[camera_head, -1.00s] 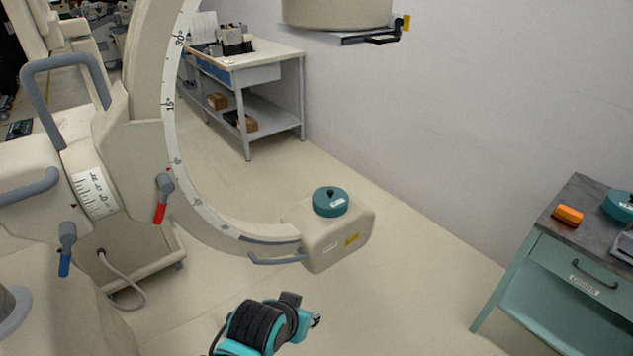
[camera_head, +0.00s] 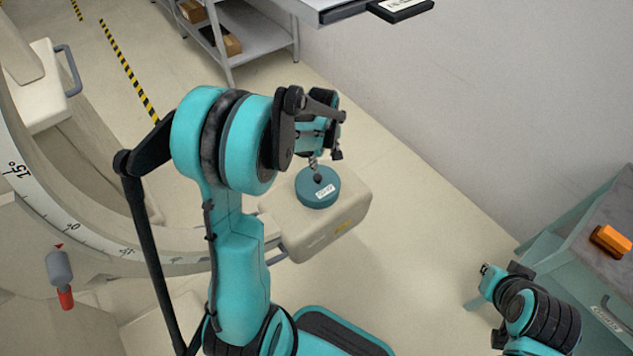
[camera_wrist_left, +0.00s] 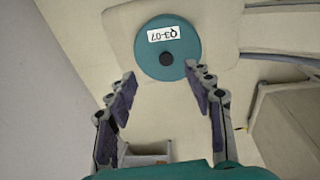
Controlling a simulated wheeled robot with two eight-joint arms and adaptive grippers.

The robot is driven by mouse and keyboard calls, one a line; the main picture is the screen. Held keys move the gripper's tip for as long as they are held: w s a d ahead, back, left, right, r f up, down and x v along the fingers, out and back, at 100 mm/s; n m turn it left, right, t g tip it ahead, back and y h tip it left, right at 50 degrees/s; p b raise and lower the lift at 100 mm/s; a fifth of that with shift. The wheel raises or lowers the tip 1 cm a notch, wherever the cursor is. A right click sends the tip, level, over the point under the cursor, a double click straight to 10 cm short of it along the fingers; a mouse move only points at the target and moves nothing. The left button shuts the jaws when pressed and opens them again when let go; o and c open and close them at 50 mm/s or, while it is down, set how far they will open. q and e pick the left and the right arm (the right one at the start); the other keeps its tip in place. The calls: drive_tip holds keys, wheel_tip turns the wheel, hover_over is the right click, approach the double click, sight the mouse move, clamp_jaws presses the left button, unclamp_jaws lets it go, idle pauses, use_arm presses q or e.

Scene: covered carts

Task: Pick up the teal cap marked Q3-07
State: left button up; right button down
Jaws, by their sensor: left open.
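The teal cap (camera_head: 313,193) is a round disc with a dark knob and a white label. It sits flat on the beige box-shaped end of the C-arm (camera_head: 347,222). In the left wrist view the cap (camera_wrist_left: 184,70) shows its label Q3-07 upside down, with the dark knob below the label. My left gripper (camera_head: 325,158) is over the cap, close to its knob in the head view. In the wrist view my left gripper (camera_wrist_left: 161,95) has its two fingers spread, with nothing between them and the cap ahead. My right gripper (camera_head: 487,270) is only partly seen at the lower right.
A teal cart (camera_head: 560,250) with a grey top stands at the right, with an orange object (camera_head: 611,241) on it. The C-arm's curved scale (camera_head: 45,205) runs along the left. A grey shelf table (camera_head: 262,35) stands at the back.

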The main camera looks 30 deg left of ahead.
sight(317, 177)
use_arm(q)
drive_tip(key=w+a+f+n, duration=0.1)
drive_tip(key=f, duration=0.1)
drive_tip(key=w+a+f+n+g+p, duration=0.1)
drive_tip(key=f, duration=0.2)
drive_tip(key=w+a+f+n, duration=0.1)
drive_tip(key=a+f, duration=0.1)
drive_tip(key=shift+f+n, duration=0.25)
drive_tip(key=shift+n, duration=0.15)
wheel_tip(317, 177, down, 3)
drive_tip(key=shift+a+f+g+b, duration=0.1)
drive_tip(key=shift+a+g+b, duration=0.05)
drive_tip(key=shift+g+b, duration=0.15)
drive_tip(key=f+b, duration=0.1)
drive_tip(key=f, duration=0.2)
drive_tip(key=f+b, duration=0.1)
drive_tip(key=f, duration=0.1)
drive_tip(key=shift+d+f+b, duration=0.25)
drive_tip(key=shift+b, duration=0.1)
drive_tip(key=shift+s+r, duration=0.1)
use_arm(e)
drive_tip(key=shift+w+a+f, duration=0.1)
drive_tip(key=shift+w+f, duration=0.2)
drive_tip(key=shift+f, duration=0.45)
use_arm(q)
clamp_jaws()
